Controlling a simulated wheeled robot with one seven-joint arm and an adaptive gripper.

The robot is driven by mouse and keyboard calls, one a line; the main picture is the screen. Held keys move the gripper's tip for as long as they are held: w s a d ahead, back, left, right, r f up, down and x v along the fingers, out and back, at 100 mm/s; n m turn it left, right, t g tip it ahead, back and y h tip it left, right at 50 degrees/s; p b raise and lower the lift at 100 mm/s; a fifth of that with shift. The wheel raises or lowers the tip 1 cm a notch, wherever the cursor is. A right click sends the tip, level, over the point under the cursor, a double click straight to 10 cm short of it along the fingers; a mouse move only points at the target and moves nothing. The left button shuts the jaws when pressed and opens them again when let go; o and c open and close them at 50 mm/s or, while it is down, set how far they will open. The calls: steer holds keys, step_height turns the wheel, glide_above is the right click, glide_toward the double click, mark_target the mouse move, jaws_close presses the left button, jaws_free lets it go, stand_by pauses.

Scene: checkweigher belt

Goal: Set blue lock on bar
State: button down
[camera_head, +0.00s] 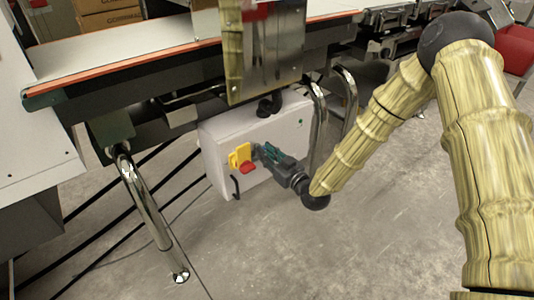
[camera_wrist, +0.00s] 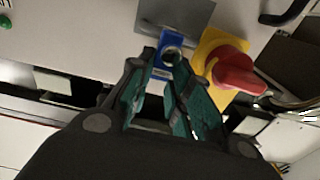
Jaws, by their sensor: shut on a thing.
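A small blue lock (camera_wrist: 160,72) sits between my fingertips in the wrist view, in front of a grey plate on the pale cabinet face. My gripper (camera_wrist: 168,64) is shut on it; the teal finger pads lie along both sides. In the head view my gripper (camera_head: 264,152) reaches to the cabinet front from the right, and the lock cannot be made out there. A black curved bar (camera_wrist: 287,12) shows at the upper right of the wrist view and low on the cabinet in the head view (camera_head: 236,187). The lock is apart from this black bar.
A red rotary switch (camera_wrist: 238,74) on a yellow plate (camera_wrist: 208,44) is close to the right of my fingers. The pale cabinet (camera_head: 215,140) hangs under the conveyor belt (camera_head: 130,62). Chrome legs (camera_head: 146,200) stand left; open concrete floor lies below.

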steer(key=shift+f+b, duration=0.4)
steer(key=shift+f, duration=0.5)
steer(key=c, duration=1.2)
jaws_free()
steer(key=shift+c, duration=0.2)
steer(key=v, duration=1.2)
steer(key=s+d+f+m+g+h, duration=0.2)
steer(key=s+f+g+h, duration=0.1)
steer(key=s+f, duration=0.55)
steer(key=s+d+f+m+g+h, duration=0.25)
steer(key=s+f, duration=0.25)
steer(key=f, duration=0.6)
steer(key=s+d+f+m+g+h, duration=0.1)
steer(key=s+d+f+g+h, duration=0.15)
steer(key=s, duration=0.65)
steer(key=s+d+f+m+g+h, duration=0.1)
steer(key=s+d+f+g, duration=0.25)
steer(key=s, duration=0.45)
steer(key=s+d+f+m+g+h, duration=0.1)
steer(key=s+d+f+g+h, duration=0.2)
steer(key=s, duration=0.6)
step_height(320, 180, up, 36)
steer(key=w+y+p, duration=0.1)
steer(key=p, duration=3.4)
steer(key=shift+f+p, duration=0.2)
steer(key=shift+p, duration=0.1)
